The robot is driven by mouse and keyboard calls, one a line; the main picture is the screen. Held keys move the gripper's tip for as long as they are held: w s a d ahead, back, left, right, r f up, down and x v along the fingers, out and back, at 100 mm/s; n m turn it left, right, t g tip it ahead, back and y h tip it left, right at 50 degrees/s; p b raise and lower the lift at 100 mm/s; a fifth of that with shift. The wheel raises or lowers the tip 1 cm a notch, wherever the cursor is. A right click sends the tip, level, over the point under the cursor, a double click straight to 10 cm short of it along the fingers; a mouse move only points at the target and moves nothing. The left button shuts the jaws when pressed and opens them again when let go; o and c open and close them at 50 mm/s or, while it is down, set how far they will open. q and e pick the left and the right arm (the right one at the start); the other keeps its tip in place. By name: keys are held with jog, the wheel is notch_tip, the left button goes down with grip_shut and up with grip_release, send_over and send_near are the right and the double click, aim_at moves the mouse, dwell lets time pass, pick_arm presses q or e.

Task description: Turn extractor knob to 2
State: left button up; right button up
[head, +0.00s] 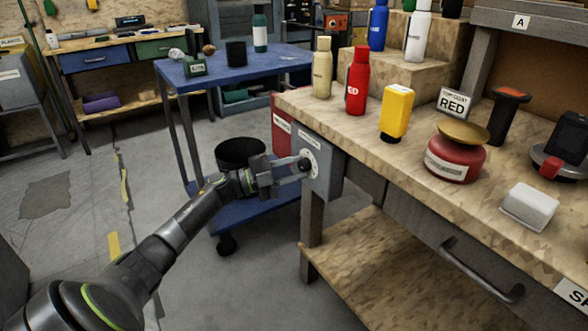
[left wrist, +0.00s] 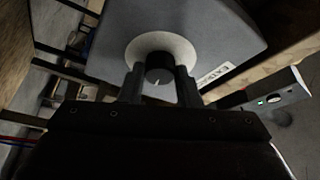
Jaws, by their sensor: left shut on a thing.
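The extractor control is a grey box (head: 328,178) on the end of the workbench. Its round white dial plate (head: 313,161) carries a small black knob (head: 305,164). My left gripper (head: 299,168) reaches the dial from the left and is shut on the knob. In the left wrist view, the two fingers (left wrist: 160,84) stand on either side of the knob (left wrist: 159,66), in front of the pale dial plate (left wrist: 148,45). A short white mark shows on the knob's face. The dial numbers are too small or hidden to read. My right gripper is not in view.
Open floor lies at left.

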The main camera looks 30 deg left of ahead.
pick_arm(q)
jog(key=shift+m, duration=0.5)
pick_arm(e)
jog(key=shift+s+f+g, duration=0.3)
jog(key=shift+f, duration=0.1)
pick_arm(q)
jog(key=o, duration=1)
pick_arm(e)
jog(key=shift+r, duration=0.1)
pick_arm(q)
jog(key=shift+s+a+f, duration=0.1)
jog(key=shift+s+a, duration=0.3)
jog(key=p+v, duration=0.1)
jog(key=v, duration=1.5)
jog(key=shift+s+a, duration=0.15)
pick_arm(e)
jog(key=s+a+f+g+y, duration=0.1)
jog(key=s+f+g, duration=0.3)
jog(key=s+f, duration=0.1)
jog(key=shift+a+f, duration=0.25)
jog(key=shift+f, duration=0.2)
